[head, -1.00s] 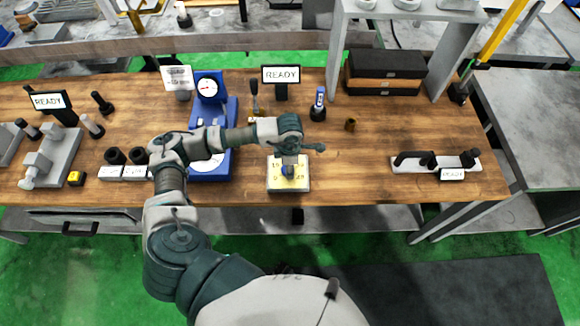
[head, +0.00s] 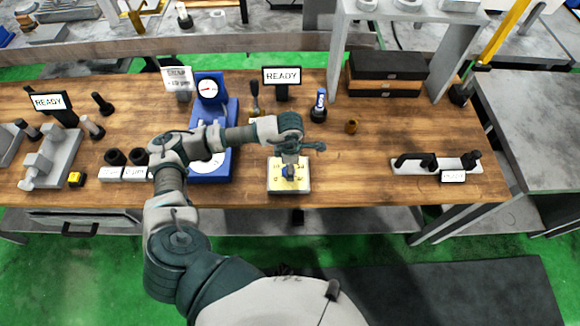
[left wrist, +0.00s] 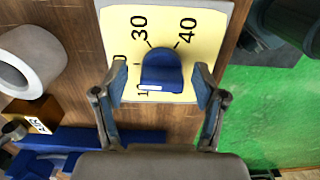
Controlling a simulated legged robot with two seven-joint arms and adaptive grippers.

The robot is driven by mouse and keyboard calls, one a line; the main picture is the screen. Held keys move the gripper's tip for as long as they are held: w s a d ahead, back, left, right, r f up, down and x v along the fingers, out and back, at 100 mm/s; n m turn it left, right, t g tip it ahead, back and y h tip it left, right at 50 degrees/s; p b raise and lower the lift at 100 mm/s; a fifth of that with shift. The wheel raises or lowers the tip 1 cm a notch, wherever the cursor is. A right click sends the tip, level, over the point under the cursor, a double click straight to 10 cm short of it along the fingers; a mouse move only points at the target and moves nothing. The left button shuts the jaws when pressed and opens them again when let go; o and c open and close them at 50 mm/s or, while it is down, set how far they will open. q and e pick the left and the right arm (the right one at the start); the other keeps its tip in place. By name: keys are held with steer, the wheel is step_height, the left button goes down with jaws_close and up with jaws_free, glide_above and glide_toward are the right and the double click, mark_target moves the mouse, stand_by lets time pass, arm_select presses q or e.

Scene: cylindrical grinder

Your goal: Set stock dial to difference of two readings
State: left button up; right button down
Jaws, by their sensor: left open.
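The yellow dial plate (head: 273,184) lies near the table's front edge, with a blue knob (head: 288,171) at its middle. In the left wrist view the dial plate (left wrist: 118,28) shows 30 and 40, and other numbers are partly covered. The knob (left wrist: 160,72) has a small white mark at its lower edge. My left gripper (head: 291,166) is over the dial. In the left wrist view its fingers (left wrist: 158,88) are open, one on each side of the knob, with gaps visible. A gauge (head: 208,88) with a red needle stands on a blue stand; its reading is too small to tell. My right gripper is out of view.
A white sign (head: 179,77) with small text stands by the gauge. A READY screen (head: 282,76) stands behind the dial. The wood right of the dial is clear.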

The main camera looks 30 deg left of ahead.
arm_select(q)
step_height(320, 180, up, 11)
steer(key=shift+f, duration=0.15)
stand_by(0.6)
